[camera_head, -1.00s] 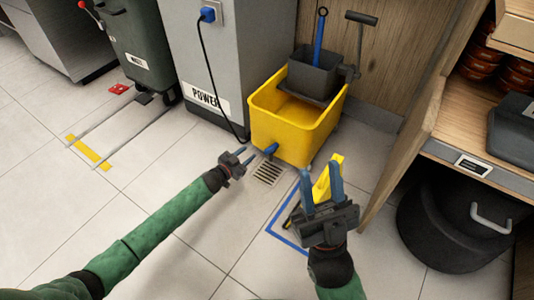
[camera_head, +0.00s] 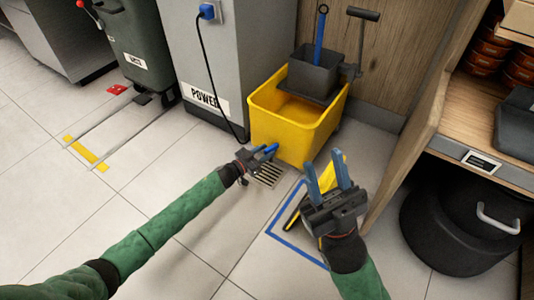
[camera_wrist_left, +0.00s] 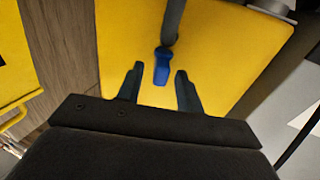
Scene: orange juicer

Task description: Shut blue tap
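The blue tap (camera_wrist_left: 162,66) is on the side of the yellow mop bucket (camera_head: 292,129). In the left wrist view it sits just ahead of and between the fingertips of my left gripper (camera_wrist_left: 160,78), with clear gaps to both fingers. In the head view my left gripper (camera_head: 264,152) is at the bucket's lower front, and its fingers overlap the tap. My left gripper is open and appears empty. My right gripper (camera_head: 327,172) is open, with its fingers pointing up, to the right in front of a yellow floor sign (camera_head: 322,178). It holds nothing.
A floor drain grate (camera_head: 268,175) lies below the bucket's front. A dark wringer (camera_head: 313,76) with a blue handle sits on the bucket. A grey cabinet (camera_head: 225,60) with a power cord stands left. A wooden counter and black bin (camera_head: 450,225) are right.

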